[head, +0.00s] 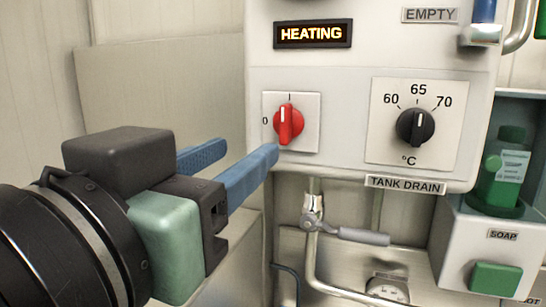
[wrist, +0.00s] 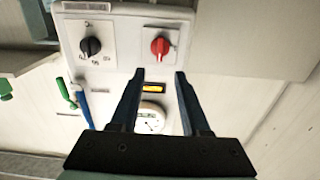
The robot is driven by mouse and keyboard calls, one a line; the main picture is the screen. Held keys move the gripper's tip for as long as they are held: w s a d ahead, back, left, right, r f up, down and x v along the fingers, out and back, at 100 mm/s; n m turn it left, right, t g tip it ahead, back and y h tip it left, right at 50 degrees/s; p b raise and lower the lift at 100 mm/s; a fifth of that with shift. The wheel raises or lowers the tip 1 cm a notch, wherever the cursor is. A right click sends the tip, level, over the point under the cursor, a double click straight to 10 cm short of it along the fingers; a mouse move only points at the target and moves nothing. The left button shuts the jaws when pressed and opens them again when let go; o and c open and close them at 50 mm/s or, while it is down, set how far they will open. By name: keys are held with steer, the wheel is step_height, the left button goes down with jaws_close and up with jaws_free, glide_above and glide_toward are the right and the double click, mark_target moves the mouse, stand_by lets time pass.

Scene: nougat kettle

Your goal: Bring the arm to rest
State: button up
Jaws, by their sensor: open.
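My gripper (head: 238,168) is at the left in the head view, its two blue fingers apart with nothing between them. Its fingers also show in the wrist view (wrist: 158,75), pointing at the control panel. The near fingertip appears just below and left of the red switch knob (head: 289,123) in the head view; I cannot tell if it touches the panel. The knob's white pointer is upright, toward the "I" mark. The red knob also shows in the wrist view (wrist: 160,46), just beyond the fingertips.
The panel has a lit HEATING display (head: 312,33) and a black temperature dial (head: 416,126) set near 65. Below are a tank drain valve (head: 345,235) and pipes. A soap holder (head: 489,245) with a green bottle (head: 507,170) is at the right. A pale wall (head: 160,95) stands behind my gripper.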

steer(key=shift+w, duration=0.1)
steer(key=s+d+r+n+t+y, duration=0.2)
steer(key=d+r+n+t+y, duration=0.1)
steer(key=r+t, duration=0.5)
steer(key=d+t+y, duration=0.1)
steer(key=t+y, duration=0.1)
steer(key=shift+s+r+n+y, duration=0.2)
steer(key=shift+r+n+y, duration=0.1)
steer(key=shift+r+n, duration=0.1)
